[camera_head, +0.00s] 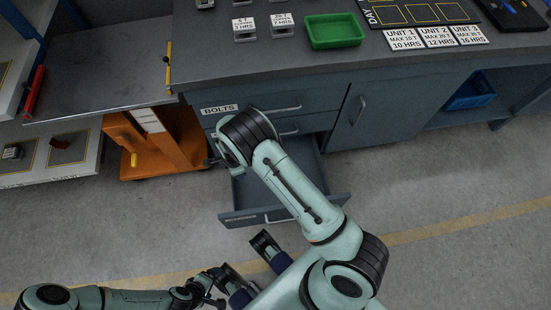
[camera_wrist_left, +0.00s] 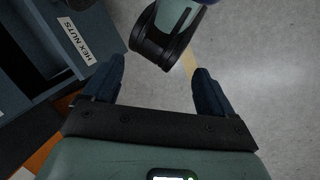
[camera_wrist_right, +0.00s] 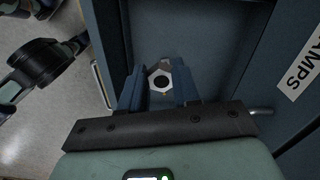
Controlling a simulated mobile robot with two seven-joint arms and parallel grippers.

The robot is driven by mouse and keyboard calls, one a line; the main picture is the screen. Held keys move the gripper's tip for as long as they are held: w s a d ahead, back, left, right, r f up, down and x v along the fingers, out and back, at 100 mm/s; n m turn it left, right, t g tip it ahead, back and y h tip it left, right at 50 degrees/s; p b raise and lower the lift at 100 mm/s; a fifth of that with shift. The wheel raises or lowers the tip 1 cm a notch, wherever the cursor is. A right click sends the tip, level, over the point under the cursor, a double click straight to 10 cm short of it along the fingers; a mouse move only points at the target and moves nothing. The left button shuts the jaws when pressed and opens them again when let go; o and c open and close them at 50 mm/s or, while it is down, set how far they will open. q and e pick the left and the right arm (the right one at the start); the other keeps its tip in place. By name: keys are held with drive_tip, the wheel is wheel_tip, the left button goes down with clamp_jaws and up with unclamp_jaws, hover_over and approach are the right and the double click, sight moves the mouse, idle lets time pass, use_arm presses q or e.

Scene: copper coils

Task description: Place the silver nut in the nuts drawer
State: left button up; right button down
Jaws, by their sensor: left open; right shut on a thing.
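The silver nut (camera_wrist_right: 160,80) is a hexagonal ring with a dark hole. My right gripper (camera_wrist_right: 159,86) is shut on it, above the inside of an open drawer in the right wrist view. The nut and this gripper are hidden behind my right arm in the head view. The open nuts drawer (camera_head: 238,219) is the lower one under the counter; its label HEX NUTS (camera_wrist_left: 75,43) reads clearly in the left wrist view. My left gripper (camera_head: 247,258) is open and empty in front of the drawer, low in the head view; its fingers stand wide apart in the left wrist view (camera_wrist_left: 158,82).
The shut BOLTS drawer (camera_head: 260,108) is above the open one. A label ending in AMPS (camera_wrist_right: 303,62) shows on a front at right. A green tray (camera_head: 335,31) sits on the counter. An orange cart (camera_head: 150,160) stands left of the drawers. Floor at right is clear.

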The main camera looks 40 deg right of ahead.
drive_tip(key=s+d+f+m+b, duration=0.1)
drive_tip(key=d+f+m+b, duration=0.1)
drive_tip(key=f+m, duration=0.35)
drive_tip(key=s+d+f+m+b, duration=0.1)
drive_tip(key=d+f+m, duration=0.15)
drive_tip(key=f, duration=0.55)
drive_tip(key=b, duration=0.5)
hover_over(256, 197)
wheel_tip(256, 197, down, 15)
drive_tip(key=shift+a+r, duration=0.1)
drive_tip(key=shift+a, duration=0.05)
wheel_tip(256, 197, down, 4)
drive_tip(key=shift+r+b, duration=0.1)
drive_tip(key=shift+b, duration=0.5)
use_arm(q)
drive_tip(key=w+a+f, duration=0.2)
drive_tip(key=f, duration=0.4)
drive_tip(key=w+a+f+t+y, duration=0.1)
drive_tip(key=w+a+f, duration=0.1)
drive_tip(key=f, duration=0.4)
drive_tip(key=shift+w+a+f+n+t, duration=0.2)
drive_tip(key=shift+w+a+n+t, duration=0.15)
drive_tip(key=shift+w, duration=0.5)
use_arm(e)
drive_tip(key=shift+f, duration=0.35)
drive_tip(key=shift+f, duration=0.15)
drive_tip(key=c, duration=0.8)
unclamp_jaws()
use_arm(q)
drive_tip(key=shift+s+f, duration=0.25)
